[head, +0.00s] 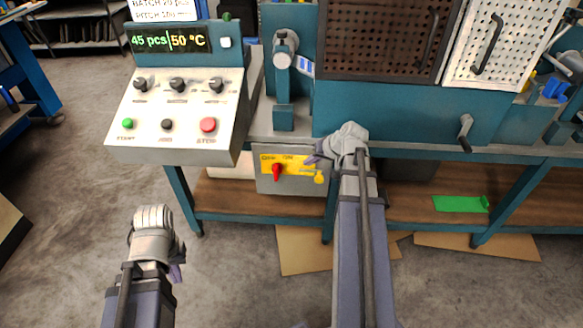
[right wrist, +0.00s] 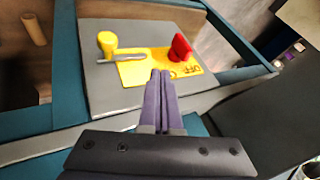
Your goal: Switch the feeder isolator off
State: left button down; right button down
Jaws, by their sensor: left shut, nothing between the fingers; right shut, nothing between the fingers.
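The feeder isolator is a grey box (head: 292,184) under the bench, with a yellow plate (head: 300,165) marked OFF and ON. Its red handle (head: 276,172) sits at the left of the plate; I cannot tell for sure which mark it points to. In the right wrist view the red handle (right wrist: 180,47) stands up from the plate, right of my fingertips. My right gripper (head: 311,159) is shut and empty, close to the plate's right part; the wrist view shows its fingers (right wrist: 160,75) together, apart from the handle. My left gripper (head: 177,272) is shut and empty, low at left.
A yellow knob-like part (right wrist: 107,42) with a grey pin is beside the plate. A control panel (head: 175,110) with knobs and buttons overhangs at upper left. The bench edge (head: 420,150) runs above the box. A green piece (head: 460,203) lies on the lower shelf.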

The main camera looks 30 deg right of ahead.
aim_at(276, 173)
jog(key=shift+w+a+f+b, duration=0.85)
jog(key=shift+w+f+b, duration=0.4)
jog(key=shift+w+f, duration=0.05)
jog(key=shift+w+a+f+b, duration=0.85)
jog(key=shift+w+f+b, duration=0.35)
jog(key=shift+w+f, duration=0.15)
jog(key=shift+w+a+f+b, duration=0.85)
jog(key=shift+w+f+b, duration=0.4)
jog(key=shift+w, duration=0.05)
jog(key=shift+a+r+h+p, duration=0.1)
jog(key=shift+a+h+p, duration=0.05)
jog(key=shift+h+p, duration=0.2)
